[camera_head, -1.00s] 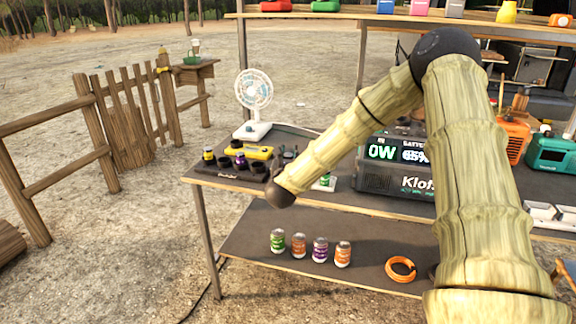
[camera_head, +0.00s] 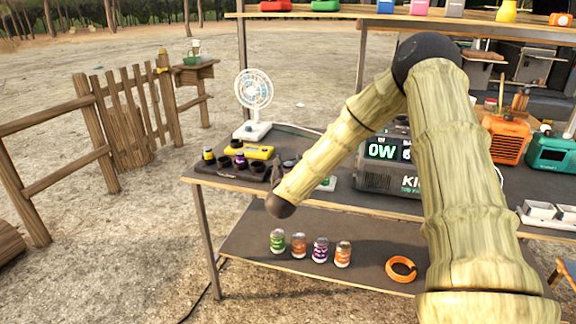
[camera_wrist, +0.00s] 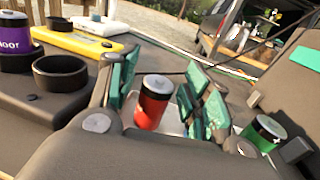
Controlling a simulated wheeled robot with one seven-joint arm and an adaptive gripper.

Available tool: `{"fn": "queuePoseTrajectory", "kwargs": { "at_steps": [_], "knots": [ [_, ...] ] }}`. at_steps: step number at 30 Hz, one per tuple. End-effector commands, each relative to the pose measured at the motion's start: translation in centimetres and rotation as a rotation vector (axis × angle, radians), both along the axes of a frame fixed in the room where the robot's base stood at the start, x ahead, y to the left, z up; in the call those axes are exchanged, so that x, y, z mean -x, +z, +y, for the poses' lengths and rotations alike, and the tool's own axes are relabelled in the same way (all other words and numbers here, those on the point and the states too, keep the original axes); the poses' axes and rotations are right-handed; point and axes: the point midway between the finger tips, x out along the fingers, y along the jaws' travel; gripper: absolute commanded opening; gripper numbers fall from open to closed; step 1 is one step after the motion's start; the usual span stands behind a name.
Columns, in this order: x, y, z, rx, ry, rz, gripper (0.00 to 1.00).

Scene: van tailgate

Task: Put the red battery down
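The red battery (camera_wrist: 152,103), with a dark and silver top, stands nearly upright between the teal pads of my gripper (camera_wrist: 160,92) in the wrist view. In the head view the red battery does not show; my arm covers most of the gripper. A black holder with round cups (camera_head: 228,168) is at the table's left end; one empty cup (camera_wrist: 60,75) shows left of my gripper. A purple battery (camera_wrist: 15,50) sits in a neighbouring cup.
A yellow device (camera_head: 258,152) and a white fan (camera_head: 254,95) stand behind the holder. A green battery (camera_wrist: 262,133) is right of my gripper. A power station (camera_head: 376,178) stands farther right. Several cans (camera_head: 299,245) and an orange coil (camera_head: 401,269) are on the lower shelf.

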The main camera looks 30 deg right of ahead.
Motion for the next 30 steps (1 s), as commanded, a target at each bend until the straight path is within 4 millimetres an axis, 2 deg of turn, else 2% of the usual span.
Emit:
{"fn": "queuePoseTrajectory", "kwargs": {
  "at_steps": [9, 14, 24, 30],
  "knots": [
    [0.1, 0.4, 0.0, 0.001, 0.0, 0.001, 0.49],
    [1.9, 0.2, 1.4, -0.003, 0.0, 0.002, 0.49],
    [6.7, 0.1, 5.3, -0.002, 0.001, 0.001, 0.49],
    [8.7, 0.2, 6.8, -0.001, 0.0, 0.001, 0.49]
  ]
}}
